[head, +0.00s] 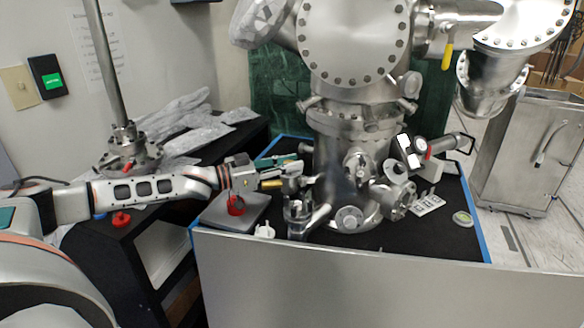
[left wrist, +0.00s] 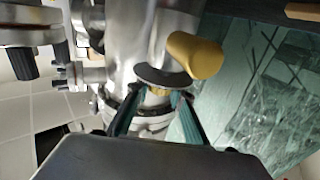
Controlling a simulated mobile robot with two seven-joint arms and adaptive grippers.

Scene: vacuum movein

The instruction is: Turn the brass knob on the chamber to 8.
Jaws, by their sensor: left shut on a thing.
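The steel vacuum chamber (head: 345,130) stands on the black bench top. My left gripper (head: 296,172) reaches in from the left and is at the chamber's left side. In the left wrist view my left gripper (left wrist: 157,100) has its two teal fingers closed on a small brass knob (left wrist: 160,91). A dark round disc (left wrist: 160,77) sits just behind the knob, against the chamber. No dial number can be read. In the head view the fingers and nearby fittings hide the knob. My right gripper is not in view.
A yellow-gold cylinder (left wrist: 195,55) sticks out close beside the disc. A steel panel (head: 380,275) fronts the bench. A steel cabinet (head: 525,150) stands at right.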

